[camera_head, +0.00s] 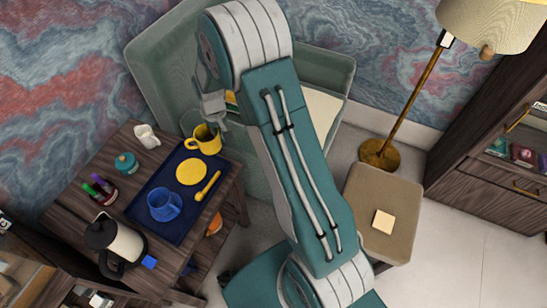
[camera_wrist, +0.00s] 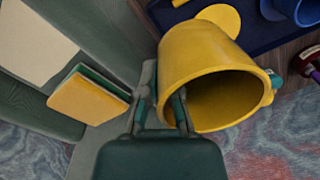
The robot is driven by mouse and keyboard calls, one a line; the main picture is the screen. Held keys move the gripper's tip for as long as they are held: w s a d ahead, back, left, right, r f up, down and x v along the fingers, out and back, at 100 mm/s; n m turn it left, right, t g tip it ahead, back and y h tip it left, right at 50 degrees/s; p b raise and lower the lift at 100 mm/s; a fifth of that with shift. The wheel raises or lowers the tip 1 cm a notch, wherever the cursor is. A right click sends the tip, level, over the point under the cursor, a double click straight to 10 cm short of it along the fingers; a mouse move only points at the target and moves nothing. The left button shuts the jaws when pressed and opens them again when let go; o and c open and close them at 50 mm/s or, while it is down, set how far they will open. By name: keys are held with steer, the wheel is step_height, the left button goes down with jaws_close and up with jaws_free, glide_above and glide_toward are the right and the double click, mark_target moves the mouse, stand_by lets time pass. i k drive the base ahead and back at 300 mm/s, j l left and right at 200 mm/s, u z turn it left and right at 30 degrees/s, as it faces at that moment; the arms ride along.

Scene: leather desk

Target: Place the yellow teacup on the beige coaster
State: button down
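The yellow teacup (camera_head: 207,139) is at the back right corner of the blue tray, its handle to the left. I cannot tell whether it rests there or is slightly raised. My gripper (camera_head: 216,112) is right at its far rim. In the wrist view, my gripper (camera_wrist: 165,100) has its fingers at the wall of the teacup (camera_wrist: 205,60), one outside and one apparently inside the mouth. Whether they clamp the wall is unclear. The beige coaster (camera_head: 384,222), a small square, lies on the taupe stool (camera_head: 390,190) at the right, well away from my gripper.
The blue tray (camera_head: 150,190) on the wooden side table also holds a yellow disc (camera_head: 190,172), a yellow spoon (camera_head: 208,186) and a blue mug (camera_head: 164,204). A kettle (camera_head: 115,243) stands nearby. The green armchair (camera_head: 160,60) and the floor lamp (camera_head: 380,153) stand behind.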

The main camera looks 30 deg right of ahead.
mark_target(384, 224)
steer(key=k+j+z, duration=0.2)
steer(key=k+j, duration=0.2)
steer(key=j, duration=0.15)
steer(key=z, duration=1.85)
